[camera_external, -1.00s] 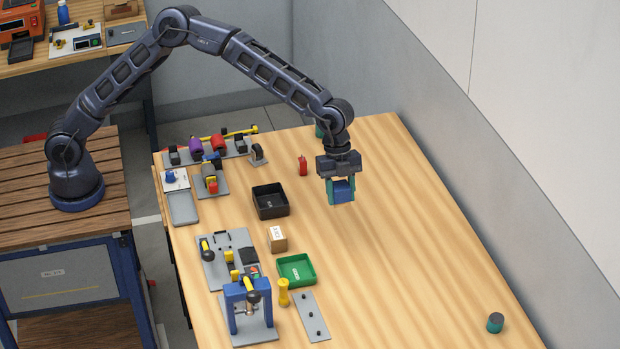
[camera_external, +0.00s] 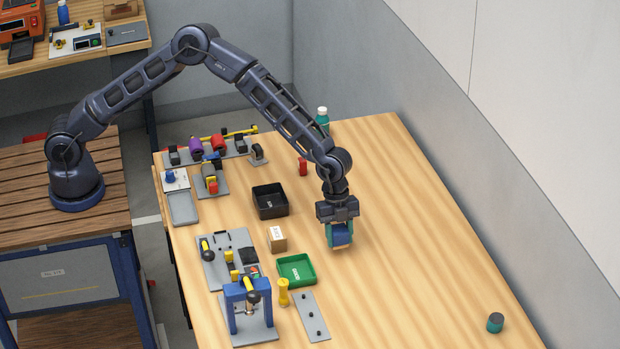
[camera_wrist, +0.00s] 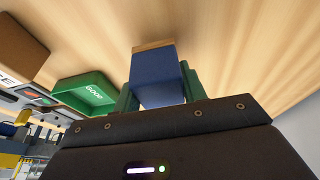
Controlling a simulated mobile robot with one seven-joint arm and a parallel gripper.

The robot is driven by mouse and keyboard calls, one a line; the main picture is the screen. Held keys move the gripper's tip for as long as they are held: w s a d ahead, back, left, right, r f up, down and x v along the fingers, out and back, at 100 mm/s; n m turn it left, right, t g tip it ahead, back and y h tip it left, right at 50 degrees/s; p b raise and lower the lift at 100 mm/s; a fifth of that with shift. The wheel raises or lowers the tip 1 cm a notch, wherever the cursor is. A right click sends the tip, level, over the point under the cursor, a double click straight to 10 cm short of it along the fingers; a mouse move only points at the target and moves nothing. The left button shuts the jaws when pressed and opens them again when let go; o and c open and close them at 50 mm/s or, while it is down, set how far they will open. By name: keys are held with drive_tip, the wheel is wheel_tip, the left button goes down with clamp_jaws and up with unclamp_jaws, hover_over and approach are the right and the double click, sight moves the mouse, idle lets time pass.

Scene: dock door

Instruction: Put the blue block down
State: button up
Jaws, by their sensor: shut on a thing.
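The blue block (camera_external: 341,234) is between the teal fingers of my gripper (camera_external: 340,238), low over the middle of the wooden table (camera_external: 420,220). In the wrist view the blue block (camera_wrist: 156,76) sits between the two green fingers (camera_wrist: 158,88), with a brown strip showing at its far end. My gripper is shut on it. I cannot tell whether the block's underside touches the table.
A green tray (camera_external: 296,270), a small brown box (camera_external: 277,240) and a black tray (camera_external: 270,201) stand left of my gripper. A blue press frame (camera_external: 249,308) is at the lower left. A teal cylinder (camera_external: 495,322) stands at the lower right. The table's right side is mostly clear.

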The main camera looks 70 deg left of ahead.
drive_tip(key=shift+f, duration=1.05)
drive_tip(key=shift+f, duration=0.1)
drive_tip(key=o, duration=1)
